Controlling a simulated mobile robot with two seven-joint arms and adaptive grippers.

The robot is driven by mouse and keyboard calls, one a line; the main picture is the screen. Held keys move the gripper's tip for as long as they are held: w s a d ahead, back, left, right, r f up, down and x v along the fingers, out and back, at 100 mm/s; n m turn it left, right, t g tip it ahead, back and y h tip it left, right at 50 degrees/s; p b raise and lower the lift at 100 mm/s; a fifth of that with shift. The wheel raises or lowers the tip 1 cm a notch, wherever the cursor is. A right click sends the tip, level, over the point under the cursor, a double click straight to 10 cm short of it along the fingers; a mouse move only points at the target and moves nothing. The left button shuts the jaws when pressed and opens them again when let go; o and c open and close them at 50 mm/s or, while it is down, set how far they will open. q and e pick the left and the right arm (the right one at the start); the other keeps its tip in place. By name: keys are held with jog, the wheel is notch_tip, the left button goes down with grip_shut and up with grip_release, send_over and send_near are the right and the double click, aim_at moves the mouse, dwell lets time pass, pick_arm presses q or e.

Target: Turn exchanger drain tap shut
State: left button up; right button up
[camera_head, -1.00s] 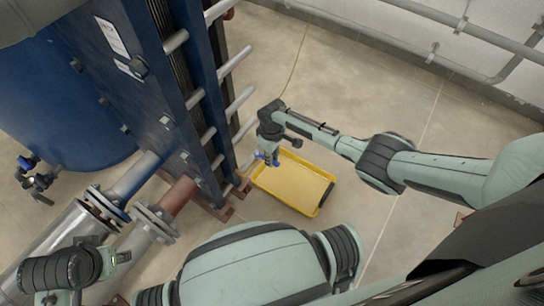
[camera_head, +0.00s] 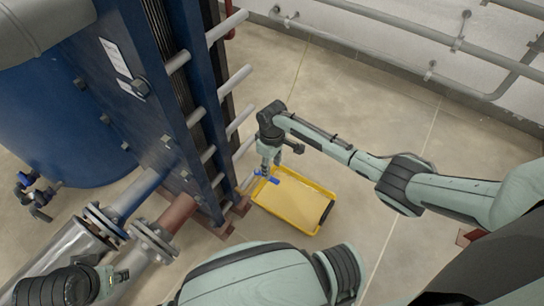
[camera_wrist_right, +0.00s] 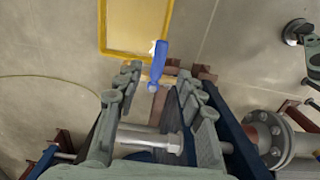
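The drain tap's blue handle (camera_head: 268,178) shows at the low front of the plate exchanger (camera_head: 160,110), beside the yellow tray's corner. In the right wrist view the blue handle (camera_wrist_right: 158,62) lies between and just beyond my fingertips, pointing up the picture toward the tray. My right gripper (camera_wrist_right: 157,85) is open, with one finger pair on each side of the handle and visible gaps. In the head view my right gripper (camera_head: 266,162) hangs just above the handle.
A yellow tray (camera_head: 322,193) lies on the floor right of the exchanger's foot. Flanged pipes (camera_head: 152,240) leave the exchanger at the lower left, near my left arm. Long tie rods (camera_head: 237,82) stick out on its right side. Open floor (camera_head: 350,100) extends toward the wall pipes.

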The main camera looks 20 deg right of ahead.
aim_at(272, 178)
notch_tip(272, 178, up, 6)
jog(key=shift+f, duration=0.1)
dwell(0.6)
